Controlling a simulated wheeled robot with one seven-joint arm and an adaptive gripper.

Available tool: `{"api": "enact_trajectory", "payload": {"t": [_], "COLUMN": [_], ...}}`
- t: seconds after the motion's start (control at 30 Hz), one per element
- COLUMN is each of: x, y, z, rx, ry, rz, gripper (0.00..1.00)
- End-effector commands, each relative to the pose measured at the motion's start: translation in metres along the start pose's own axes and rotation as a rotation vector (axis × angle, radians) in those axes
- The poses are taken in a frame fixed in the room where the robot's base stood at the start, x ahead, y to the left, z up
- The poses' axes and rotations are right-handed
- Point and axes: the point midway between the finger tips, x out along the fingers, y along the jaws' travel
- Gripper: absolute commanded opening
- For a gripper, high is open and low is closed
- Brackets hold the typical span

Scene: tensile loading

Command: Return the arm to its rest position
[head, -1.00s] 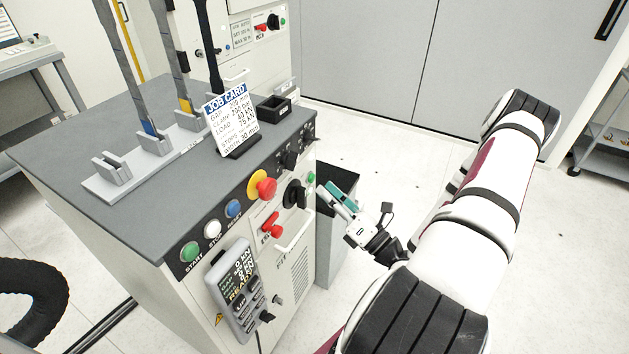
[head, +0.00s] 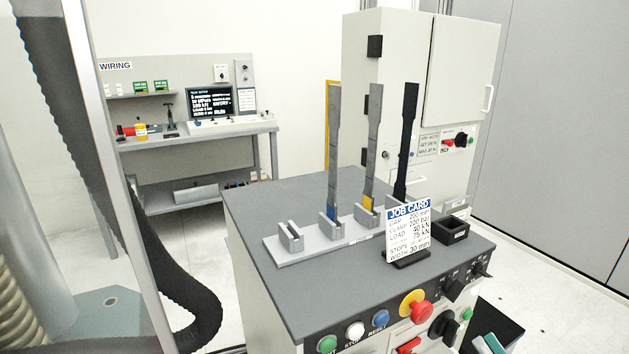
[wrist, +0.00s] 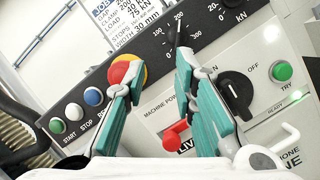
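My gripper (wrist: 160,75) is in front of the control panel in the wrist view. Its two teal-padded fingers are apart, with nothing between them. The panel shows through the gap. In the head view only a teal and white part of it (head: 488,344) shows at the bottom edge, right of the console front. The rest of my arm is out of the head view. Whether the fingers touch the panel I cannot tell.
The grey console (head: 300,195) carries a specimen rack (head: 330,243) with upright strips, a job card (head: 409,229) and a black bin (head: 451,231). Its front has a red emergency knob (wrist: 121,74), a black rotary switch (wrist: 236,94) and a red lever (wrist: 174,133). Floor (head: 540,290) at right is clear.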

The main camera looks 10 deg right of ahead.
Motion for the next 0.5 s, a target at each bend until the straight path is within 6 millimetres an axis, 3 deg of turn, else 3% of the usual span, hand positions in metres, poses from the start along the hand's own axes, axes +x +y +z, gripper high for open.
{"api": "enact_trajectory", "payload": {"t": [0.23,0.5], "x": [0.042,0.047], "y": [0.083,0.172], "z": [-0.006,-0.025], "rx": [-0.194,-0.453], "ry": [0.300,0.624], "rz": [0.363,0.790], "gripper": [0.25,0.25]}}
